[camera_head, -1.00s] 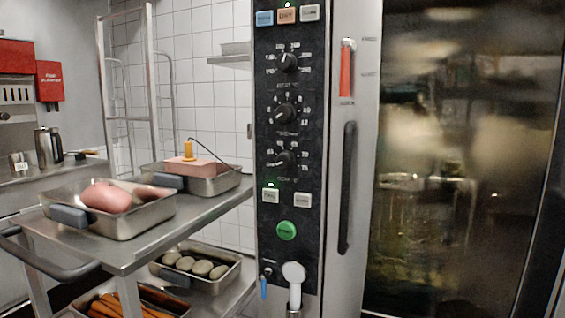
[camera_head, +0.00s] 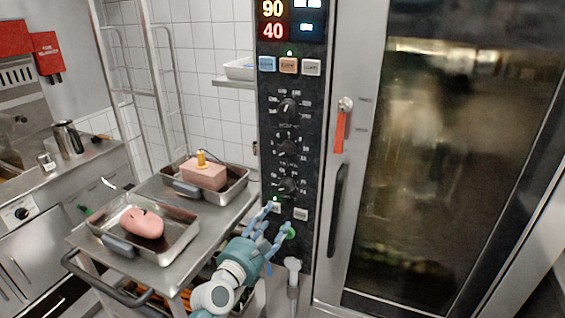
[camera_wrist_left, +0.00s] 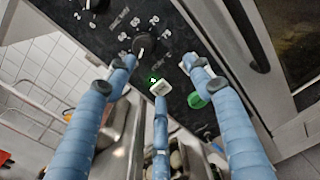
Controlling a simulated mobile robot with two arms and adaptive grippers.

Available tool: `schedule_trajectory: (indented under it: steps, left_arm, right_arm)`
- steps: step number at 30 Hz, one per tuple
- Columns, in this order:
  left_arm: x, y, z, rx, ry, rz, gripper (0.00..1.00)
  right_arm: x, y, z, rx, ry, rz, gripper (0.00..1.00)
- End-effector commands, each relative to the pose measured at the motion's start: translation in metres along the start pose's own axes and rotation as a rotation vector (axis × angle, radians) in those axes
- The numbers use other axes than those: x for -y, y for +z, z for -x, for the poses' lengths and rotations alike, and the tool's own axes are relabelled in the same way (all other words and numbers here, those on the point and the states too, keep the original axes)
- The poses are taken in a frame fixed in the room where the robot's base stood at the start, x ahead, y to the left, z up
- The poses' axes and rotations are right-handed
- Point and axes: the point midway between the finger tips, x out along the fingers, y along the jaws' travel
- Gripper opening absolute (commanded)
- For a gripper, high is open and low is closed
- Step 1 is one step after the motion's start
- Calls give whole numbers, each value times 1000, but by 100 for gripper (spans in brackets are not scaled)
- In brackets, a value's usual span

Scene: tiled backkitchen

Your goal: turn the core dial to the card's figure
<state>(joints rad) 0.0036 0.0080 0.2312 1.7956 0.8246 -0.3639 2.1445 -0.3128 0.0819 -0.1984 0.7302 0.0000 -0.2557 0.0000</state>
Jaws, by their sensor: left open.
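The lowest of three black dials on the oven's control panel (camera_head: 288,186) seems to be the core dial; its label is too small to read. It shows large in the left wrist view (camera_wrist_left: 144,43), its white mark pointing down there. My left gripper (camera_head: 276,220) is open and empty, just below this dial and in front of the lower buttons. In the left wrist view its blue fingers (camera_wrist_left: 158,68) are spread below the dial, apparently not touching it. I see no card with a readable figure. My right gripper is out of view.
The panel display (camera_head: 272,20) shows 90 and 40. A green button (camera_head: 291,233) is beside my fingers. The glass oven door (camera_head: 440,180) with its dark handle (camera_head: 338,205) is to the right. A steel trolley (camera_head: 228,212) with trays of food stands left.

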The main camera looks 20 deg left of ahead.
Motion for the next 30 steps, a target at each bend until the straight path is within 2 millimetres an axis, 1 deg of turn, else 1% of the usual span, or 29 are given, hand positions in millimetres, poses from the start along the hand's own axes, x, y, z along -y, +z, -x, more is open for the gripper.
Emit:
schedule_trajectory:
  steps: [1, 3, 6, 8, 11, 18, 21, 25, 30]
  left_arm:
    - [-10, 18, -4, 7, 14, 77, 52]
    - [-17, 21, -6, 13, 28, 156, 52]
    - [-21, 23, -11, 21, 36, 208, 52]
    - [-22, 22, -15, 21, 37, 215, 52]
    - [-21, 23, -29, 22, 35, 214, 52]
    - [-23, 23, -75, 21, 35, 208, 52]
    - [-25, 23, -92, 20, 36, 206, 52]
    - [-24, 22, -107, 20, 35, 208, 52]
    - [-25, 23, -115, 20, 37, 207, 52]
  right_arm:
    - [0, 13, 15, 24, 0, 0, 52]
    - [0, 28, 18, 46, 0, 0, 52]
    - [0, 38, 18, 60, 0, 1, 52]
    - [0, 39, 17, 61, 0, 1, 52]
    - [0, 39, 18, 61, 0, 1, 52]
    - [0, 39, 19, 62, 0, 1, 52]
    - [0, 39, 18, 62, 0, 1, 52]
    - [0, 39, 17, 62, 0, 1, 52]
    - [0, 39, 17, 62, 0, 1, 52]
